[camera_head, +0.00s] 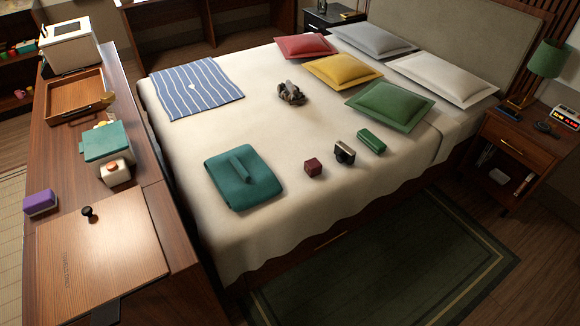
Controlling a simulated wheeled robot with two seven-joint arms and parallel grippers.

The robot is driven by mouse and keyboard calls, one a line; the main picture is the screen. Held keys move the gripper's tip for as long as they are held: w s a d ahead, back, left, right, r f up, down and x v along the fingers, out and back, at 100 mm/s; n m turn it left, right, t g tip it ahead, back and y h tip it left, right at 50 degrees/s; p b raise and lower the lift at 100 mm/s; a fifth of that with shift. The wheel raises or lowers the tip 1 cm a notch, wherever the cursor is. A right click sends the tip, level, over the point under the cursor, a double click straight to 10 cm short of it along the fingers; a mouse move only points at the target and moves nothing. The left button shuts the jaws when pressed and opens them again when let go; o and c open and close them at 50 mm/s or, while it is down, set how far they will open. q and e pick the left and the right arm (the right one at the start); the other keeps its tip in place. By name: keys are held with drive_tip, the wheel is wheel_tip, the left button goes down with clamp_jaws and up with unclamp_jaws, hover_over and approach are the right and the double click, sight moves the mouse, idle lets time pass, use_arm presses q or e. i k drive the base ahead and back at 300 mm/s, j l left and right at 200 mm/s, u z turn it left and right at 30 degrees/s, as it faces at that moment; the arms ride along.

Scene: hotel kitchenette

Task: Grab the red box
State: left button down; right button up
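A small dark red box (313,167), roughly a cube, sits on the cream bed cover (270,235) near the bed's front side. It stands apart from the things around it, with a small black and brown object (345,153) just to its right. Neither of my grippers shows in the head view.
A green box (371,141) lies farther right on the bed, and a folded teal cloth (242,180) lies left of the red box. Several pillows are at the headboard. A long wooden counter (160,190) runs along the left; a green rug (400,260) covers clear floor in front.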

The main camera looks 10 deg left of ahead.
sight(313, 168)
drive_tip(key=i+l+u, duration=0.15)
drive_tip(key=i+l, duration=0.2)
drive_tip(key=i+l+u, duration=0.1)
drive_tip(key=i+l, duration=0.2)
drive_tip(key=i+l+u, duration=0.15)
drive_tip(key=i+l, duration=0.15)
drive_tip(key=l, duration=0.2)
drive_tip(key=i+l+u, duration=0.1)
drive_tip(key=i+l, duration=0.15)
drive_tip(key=l, duration=0.2)
